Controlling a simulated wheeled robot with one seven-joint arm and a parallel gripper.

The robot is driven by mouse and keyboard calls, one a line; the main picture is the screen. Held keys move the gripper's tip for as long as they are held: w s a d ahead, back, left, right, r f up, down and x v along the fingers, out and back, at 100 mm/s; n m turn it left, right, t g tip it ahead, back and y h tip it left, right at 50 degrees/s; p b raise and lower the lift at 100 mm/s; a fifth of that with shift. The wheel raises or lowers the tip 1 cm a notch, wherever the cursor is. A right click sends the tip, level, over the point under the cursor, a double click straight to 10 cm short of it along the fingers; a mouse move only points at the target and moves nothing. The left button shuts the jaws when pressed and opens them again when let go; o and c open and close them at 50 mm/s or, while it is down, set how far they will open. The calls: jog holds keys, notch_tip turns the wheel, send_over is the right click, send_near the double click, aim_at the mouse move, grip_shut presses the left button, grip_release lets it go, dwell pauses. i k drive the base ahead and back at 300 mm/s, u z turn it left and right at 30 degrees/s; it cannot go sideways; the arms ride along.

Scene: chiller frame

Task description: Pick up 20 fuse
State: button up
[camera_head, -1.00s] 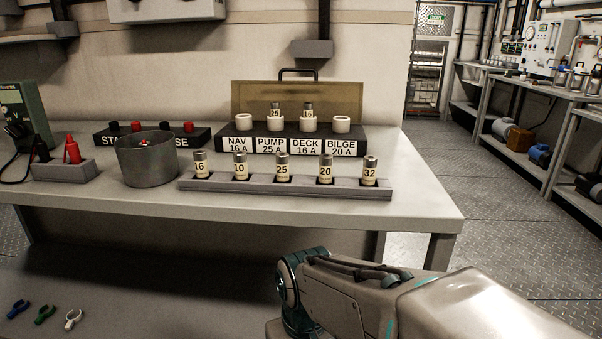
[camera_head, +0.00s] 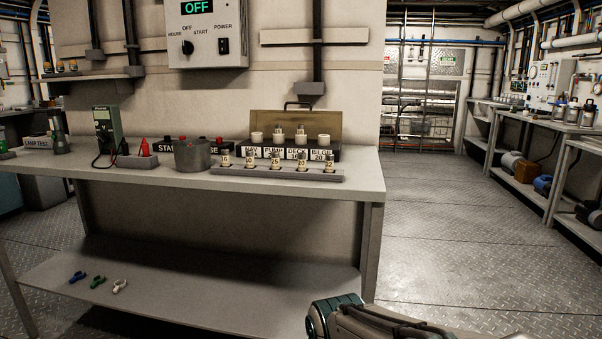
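The 20 fuse (camera_head: 302,163) stands upright in the grey fuse rack (camera_head: 225,170) on the bench, fourth from the left. It is a pale cylinder with a dark metal cap. The 32 fuse (camera_head: 329,162) stands to its right, and several more fuses stand to its left. My arm shows at the bottom right, well in front of the bench and below its top. My gripper's fingers are outside the frame.
A fuse block (camera_head: 266,153) with labelled sockets and a raised lid stands behind the rack. A grey pot (camera_head: 192,156) stands to the rack's left. Clips lie on the lower shelf (camera_head: 200,275). The floor (camera_head: 450,240) right of the bench is clear.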

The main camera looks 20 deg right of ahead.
aim_at(301, 156)
jog(key=z, duration=0.4)
jog(key=i, duration=1)
